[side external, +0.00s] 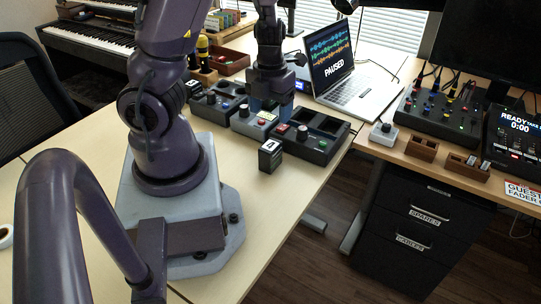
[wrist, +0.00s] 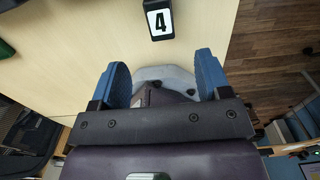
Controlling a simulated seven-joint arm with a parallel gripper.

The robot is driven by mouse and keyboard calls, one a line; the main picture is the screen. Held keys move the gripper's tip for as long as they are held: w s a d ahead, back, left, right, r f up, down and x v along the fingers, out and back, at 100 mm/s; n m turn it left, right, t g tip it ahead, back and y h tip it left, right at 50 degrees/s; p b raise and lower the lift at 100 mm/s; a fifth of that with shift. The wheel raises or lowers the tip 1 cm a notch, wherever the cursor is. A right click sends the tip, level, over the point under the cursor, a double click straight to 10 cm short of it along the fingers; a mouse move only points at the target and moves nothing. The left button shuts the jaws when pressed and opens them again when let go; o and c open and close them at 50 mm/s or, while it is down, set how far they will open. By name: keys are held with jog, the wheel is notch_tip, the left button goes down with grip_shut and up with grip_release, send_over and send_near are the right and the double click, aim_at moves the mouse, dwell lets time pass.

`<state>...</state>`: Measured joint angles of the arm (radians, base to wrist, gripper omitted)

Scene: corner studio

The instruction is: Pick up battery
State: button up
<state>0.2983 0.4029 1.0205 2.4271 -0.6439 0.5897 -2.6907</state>
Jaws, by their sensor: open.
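A dark block-shaped battery (side external: 270,155) stands on the table in front of the charger units in the side external view. My gripper (side external: 271,110) points down above the charger units, behind and above the battery. Its blue fingers are apart, and in the wrist view my gripper (wrist: 163,72) is empty between them. The battery lies beyond the fingertips, apart from them.
Charger units (side external: 310,137) with dark bays and coloured buttons line up behind the battery. A laptop (side external: 345,75) reading PAUSED stands behind them. A mixer (side external: 440,115) and small wooden holders (side external: 422,148) are at right. The table in front of the battery is clear.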

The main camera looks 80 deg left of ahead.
aim_at(271, 145)
jog(key=shift+f, duration=6.25)
jog(key=shift+c, duration=0.4)
jog(key=c, duration=1.1)
